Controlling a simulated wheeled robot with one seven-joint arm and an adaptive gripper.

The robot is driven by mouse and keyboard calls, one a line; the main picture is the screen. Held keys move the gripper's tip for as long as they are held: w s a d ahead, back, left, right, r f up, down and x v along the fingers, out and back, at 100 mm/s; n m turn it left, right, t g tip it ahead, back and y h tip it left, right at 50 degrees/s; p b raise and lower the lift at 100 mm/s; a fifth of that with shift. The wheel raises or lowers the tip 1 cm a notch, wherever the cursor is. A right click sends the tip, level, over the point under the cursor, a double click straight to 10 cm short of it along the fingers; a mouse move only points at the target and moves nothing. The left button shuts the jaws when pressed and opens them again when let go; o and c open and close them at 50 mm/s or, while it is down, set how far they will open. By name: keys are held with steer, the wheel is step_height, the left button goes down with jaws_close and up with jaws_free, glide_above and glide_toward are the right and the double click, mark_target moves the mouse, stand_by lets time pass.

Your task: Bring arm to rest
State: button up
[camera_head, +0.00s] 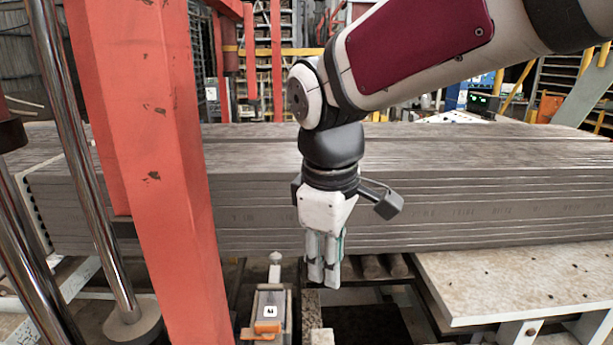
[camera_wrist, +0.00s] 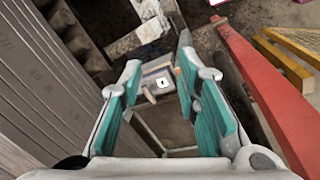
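My arm reaches in from the upper right of the head view, and my gripper (camera_head: 323,278) hangs pointing down in front of a long stack of grey slabs (camera_head: 480,215). The wrist view also shows my gripper (camera_wrist: 160,65), with its two teal-padded fingers apart and nothing between them. A small grey box with an orange handle and a white label (camera_head: 268,312) sits below and left of the fingers in the head view. In the wrist view this box (camera_wrist: 158,84) shows beyond the fingertips, in the gap between them.
A thick red post (camera_head: 150,160) stands left of my gripper; a red beam (camera_wrist: 265,90) crosses the right of the wrist view. Shiny metal rods (camera_head: 85,160) stand further left. A pale worn platform (camera_head: 520,280) lies at the lower right. The slab stack stands close behind my gripper.

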steer(key=s+d+r+m+t, duration=0.1)
steer(key=s+d+m+t, duration=0.2)
steer(key=s+d+m, duration=0.9)
steer(key=d+m, duration=0.1)
steer(key=d, duration=0.3)
steer(key=shift+s+d+r+t+y, duration=0.2)
steer(key=shift+s+t+y, duration=0.1)
steer(key=shift+s, duration=0.1)
